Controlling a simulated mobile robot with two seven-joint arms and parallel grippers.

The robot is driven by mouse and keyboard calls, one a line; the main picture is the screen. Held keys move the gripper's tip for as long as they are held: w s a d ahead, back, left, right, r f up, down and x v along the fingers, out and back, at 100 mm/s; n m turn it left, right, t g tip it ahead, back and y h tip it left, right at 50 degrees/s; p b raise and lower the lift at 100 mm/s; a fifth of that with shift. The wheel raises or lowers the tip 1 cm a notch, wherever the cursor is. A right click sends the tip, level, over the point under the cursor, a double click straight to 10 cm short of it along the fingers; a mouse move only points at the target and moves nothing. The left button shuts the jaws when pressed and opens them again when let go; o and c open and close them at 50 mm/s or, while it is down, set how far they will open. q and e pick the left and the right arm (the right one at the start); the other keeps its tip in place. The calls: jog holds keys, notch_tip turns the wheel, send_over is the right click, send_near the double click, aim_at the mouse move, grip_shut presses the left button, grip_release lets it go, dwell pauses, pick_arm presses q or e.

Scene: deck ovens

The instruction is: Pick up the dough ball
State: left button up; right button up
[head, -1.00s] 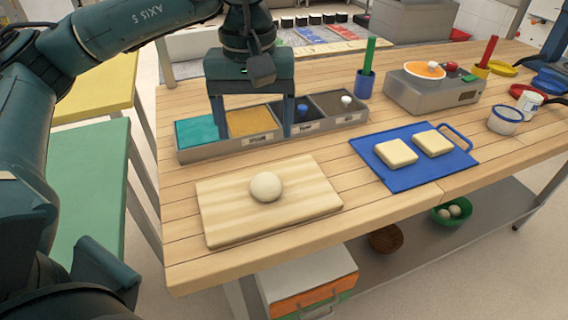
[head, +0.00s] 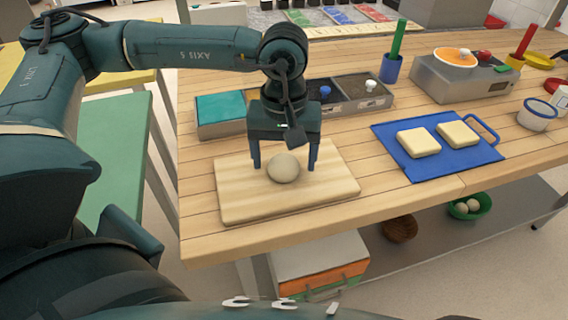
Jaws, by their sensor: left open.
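The dough ball (head: 283,169) is pale and round and sits on the wooden board (head: 240,205) near the table's front edge. My left gripper (head: 285,166) is open above the board, pointing down. One finger is to the left of the dough ball and the other to its right, with gaps on both sides. The fingers look slightly behind the ball, and the exact depth is hard to tell. My right gripper is not in view.
Behind my gripper is a bin tray with a teal compartment (head: 220,107). The table front is clear.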

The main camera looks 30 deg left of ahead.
pick_arm(q)
jog(key=shift+f, duration=0.65)
jog(key=shift+c, duration=0.6)
jog(key=c, duration=1)
jog(key=shift+o, duration=0.2)
jog(key=shift+r, duration=0.1)
